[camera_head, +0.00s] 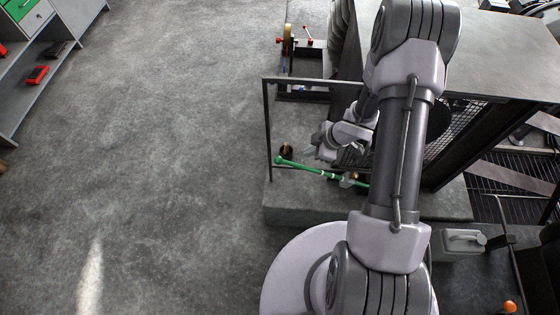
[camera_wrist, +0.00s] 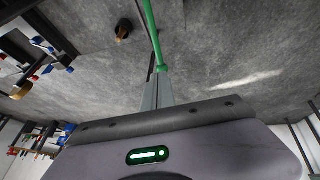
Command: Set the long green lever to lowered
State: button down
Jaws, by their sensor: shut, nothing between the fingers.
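The long green lever (camera_head: 318,172) shows in the head view as a thin green rod with a round knob at its left end. It slants slightly down to the right, toward a bracket partly behind my arm. In the wrist view the lever (camera_wrist: 154,35) runs from the top edge down to just beyond my fingertips. My gripper (camera_wrist: 158,78) is shut with nothing between its fingers. In the head view my gripper (camera_head: 311,151) is just above the lever in the picture, right of the knob. I cannot tell whether the fingers touch the lever.
A dark rail frame (camera_head: 267,130) stands beside the lever, on a stone plinth (camera_head: 310,213). A small dark-and-brass piece (camera_head: 286,151) is near the knob. A machine with a mesh guard (camera_head: 462,118) lies right. Open floor (camera_head: 150,160) spreads left, with a shelf (camera_head: 50,65) at the upper left.

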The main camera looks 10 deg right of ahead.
jog(key=shift+d, duration=0.1)
jog(key=b, duration=0.7)
send_near(289, 163)
jog(key=x, duration=0.6)
jog(key=shift+w+f, duration=0.15)
jog(key=shift+f, duration=0.2)
